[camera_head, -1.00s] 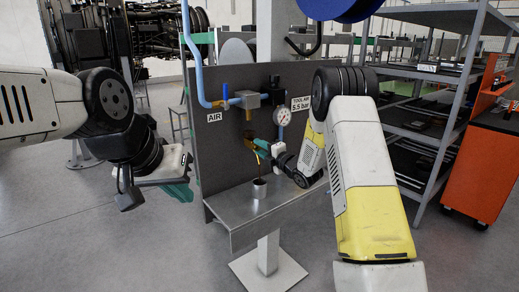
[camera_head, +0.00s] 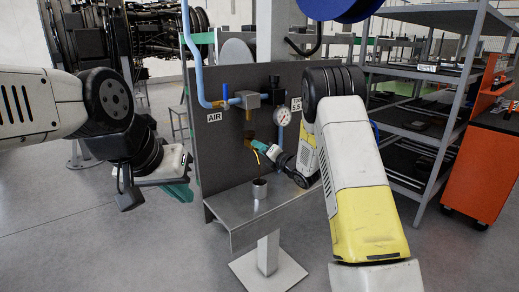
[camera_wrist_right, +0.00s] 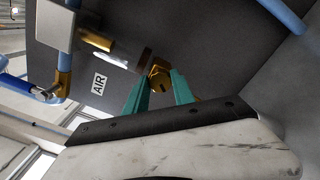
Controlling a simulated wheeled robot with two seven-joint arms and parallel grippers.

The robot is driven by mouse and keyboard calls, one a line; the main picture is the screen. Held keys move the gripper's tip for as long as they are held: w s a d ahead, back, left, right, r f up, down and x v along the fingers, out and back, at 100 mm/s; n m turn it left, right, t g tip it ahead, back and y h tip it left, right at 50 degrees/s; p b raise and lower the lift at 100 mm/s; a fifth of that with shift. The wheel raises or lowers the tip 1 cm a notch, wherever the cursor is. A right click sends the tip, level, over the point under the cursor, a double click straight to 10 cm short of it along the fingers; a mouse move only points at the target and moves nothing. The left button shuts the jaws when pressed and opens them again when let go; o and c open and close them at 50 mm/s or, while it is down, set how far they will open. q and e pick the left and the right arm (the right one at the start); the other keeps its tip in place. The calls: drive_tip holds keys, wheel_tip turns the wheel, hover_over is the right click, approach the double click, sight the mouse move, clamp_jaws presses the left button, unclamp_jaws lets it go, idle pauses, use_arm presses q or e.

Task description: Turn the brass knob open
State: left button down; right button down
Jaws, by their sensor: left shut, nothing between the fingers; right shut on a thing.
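The brass knob (camera_wrist_right: 160,77) sits below the clear bowl (camera_wrist_right: 118,50) of the air unit in the right wrist view. My right gripper (camera_wrist_right: 159,82) is shut on it, with one green finger on each side. In the head view this gripper (camera_head: 256,145) is in front of the grey panel, below the filter unit (camera_head: 249,101); the knob is too small there to make out clearly.
A metal cup (camera_head: 259,188) stands on the small shelf (camera_head: 235,212) below the right gripper. Shelving (camera_head: 440,75) and an orange cabinet (camera_head: 478,170) stand at right.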

drive_tip(key=shift+f, duration=0.15)
drive_tip(key=c, duration=1.1)
unclamp_jaws()
drive_tip(key=shift+o, duration=0.2)
drive_tip(key=v, duration=0.8)
